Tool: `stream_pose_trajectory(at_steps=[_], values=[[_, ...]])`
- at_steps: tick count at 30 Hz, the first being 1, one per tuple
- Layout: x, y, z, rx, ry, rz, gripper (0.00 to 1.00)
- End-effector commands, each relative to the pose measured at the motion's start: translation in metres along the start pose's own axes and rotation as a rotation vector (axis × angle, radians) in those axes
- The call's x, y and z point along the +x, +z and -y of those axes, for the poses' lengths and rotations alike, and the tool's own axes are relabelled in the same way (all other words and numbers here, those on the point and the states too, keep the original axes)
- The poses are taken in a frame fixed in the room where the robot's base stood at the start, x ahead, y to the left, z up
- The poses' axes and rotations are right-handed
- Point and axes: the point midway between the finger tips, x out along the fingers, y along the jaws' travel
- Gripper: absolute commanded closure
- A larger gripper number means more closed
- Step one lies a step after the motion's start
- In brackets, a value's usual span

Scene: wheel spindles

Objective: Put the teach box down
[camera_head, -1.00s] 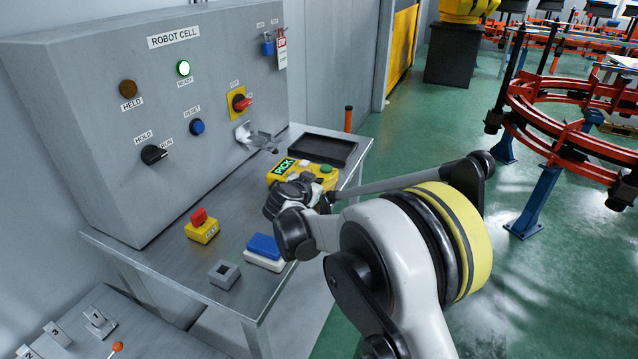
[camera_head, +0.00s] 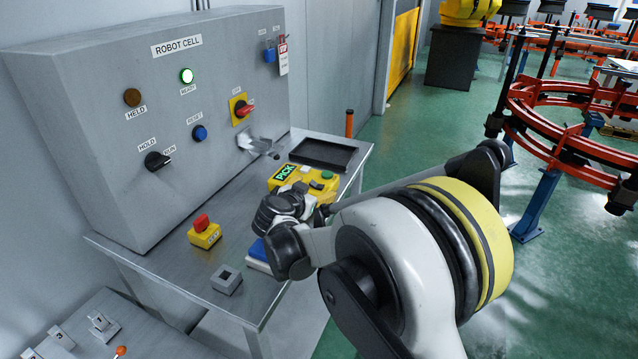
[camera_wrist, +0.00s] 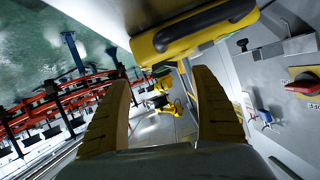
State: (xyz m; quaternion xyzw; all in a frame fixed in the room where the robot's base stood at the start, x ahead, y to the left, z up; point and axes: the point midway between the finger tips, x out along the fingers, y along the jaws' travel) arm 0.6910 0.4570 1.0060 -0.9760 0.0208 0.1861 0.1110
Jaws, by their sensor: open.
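The teach box (camera_head: 322,183) is a yellow pendant with a lit green "PICK" screen and a green button. In the head view it is on the steel table, just in front of the black tray. My wrist covers its near side. In the wrist view its yellow body with a black grip (camera_wrist: 200,25) lies across the top, beyond my fingertips. My gripper (camera_wrist: 160,80) is open, with nothing between its two fingers. The box looks apart from the fingers. In the head view my fingers are hidden behind my own wrist.
The black tray (camera_head: 318,152) is empty at the table's back right. A bracket (camera_head: 258,146) juts from the grey control cabinet (camera_head: 95,120). A yellow stop button box (camera_head: 205,235), a grey block (camera_head: 227,280) and a partly covered blue-and-white item (camera_head: 257,252) are nearer. Bare table lies between them.

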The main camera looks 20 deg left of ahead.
Motion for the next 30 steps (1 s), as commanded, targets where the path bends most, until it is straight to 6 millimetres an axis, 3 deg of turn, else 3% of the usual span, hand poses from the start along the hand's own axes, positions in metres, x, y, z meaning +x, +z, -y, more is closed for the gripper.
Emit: stream_pose_trajectory(at_steps=[3,9,21,23,25,28,30], values=[[-0.029,-0.002,0.001,0.000,-0.002,0.001,0.25],[-0.059,-0.001,0.001,0.000,-0.001,0.000,0.25],[-0.067,-0.007,-0.002,0.005,-0.004,-0.011,0.25],[-0.066,-0.025,-0.005,0.015,-0.018,-0.040,0.25],[-0.067,-0.066,-0.013,0.036,-0.054,-0.104,0.25],[-0.079,-0.154,-0.034,0.061,-0.154,-0.238,0.25],[-0.099,-0.213,-0.051,0.055,-0.252,-0.316,0.25]])
